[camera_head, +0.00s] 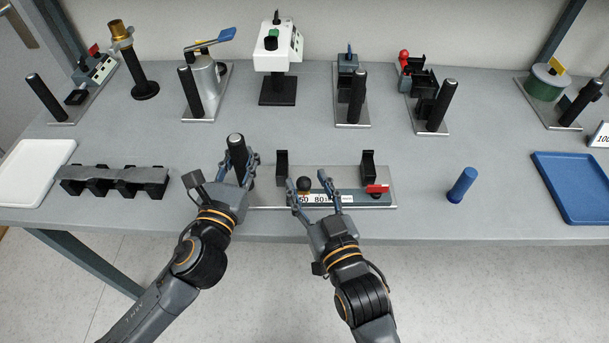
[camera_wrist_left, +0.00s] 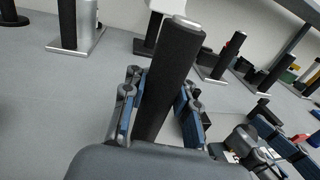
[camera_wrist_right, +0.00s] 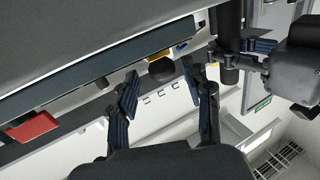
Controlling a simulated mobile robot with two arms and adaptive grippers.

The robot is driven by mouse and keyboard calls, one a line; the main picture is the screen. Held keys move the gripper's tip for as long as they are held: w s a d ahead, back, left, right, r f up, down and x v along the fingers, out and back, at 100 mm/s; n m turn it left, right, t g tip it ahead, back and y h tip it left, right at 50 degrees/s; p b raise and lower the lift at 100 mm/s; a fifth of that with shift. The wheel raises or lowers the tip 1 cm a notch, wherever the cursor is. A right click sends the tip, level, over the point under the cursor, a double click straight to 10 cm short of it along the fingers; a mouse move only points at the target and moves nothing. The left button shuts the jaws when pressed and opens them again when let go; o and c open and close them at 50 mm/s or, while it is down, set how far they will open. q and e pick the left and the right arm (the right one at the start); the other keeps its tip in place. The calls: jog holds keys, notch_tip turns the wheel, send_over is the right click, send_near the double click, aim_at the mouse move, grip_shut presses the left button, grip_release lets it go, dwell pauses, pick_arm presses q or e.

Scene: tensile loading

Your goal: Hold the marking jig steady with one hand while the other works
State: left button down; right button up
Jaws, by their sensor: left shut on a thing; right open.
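The marking jig (camera_head: 272,200) is a metal plate with a black upright handle at its left end, two black posts, a numbered scale, a black knob and a red tab (camera_head: 377,188). My left gripper (camera_head: 239,166) is shut around the black handle (camera_head: 236,145); the handle also stands between its fingers in the left wrist view (camera_wrist_left: 168,75). My right gripper (camera_head: 315,190) is open in front of the scale, its fingers on either side of the black knob (camera_head: 304,184). In the right wrist view the knob (camera_wrist_right: 161,70) shows just beyond the open fingertips; I cannot tell if they touch it.
A blue cylinder (camera_head: 462,185) stands right of the jig, with a blue tray (camera_head: 572,190) beyond it. A black slotted rack (camera_head: 113,181) and a white tray (camera_head: 36,172) are at the left. Several devices with handles line the back. The table between them is clear.

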jog(key=shift+x, duration=1.3)
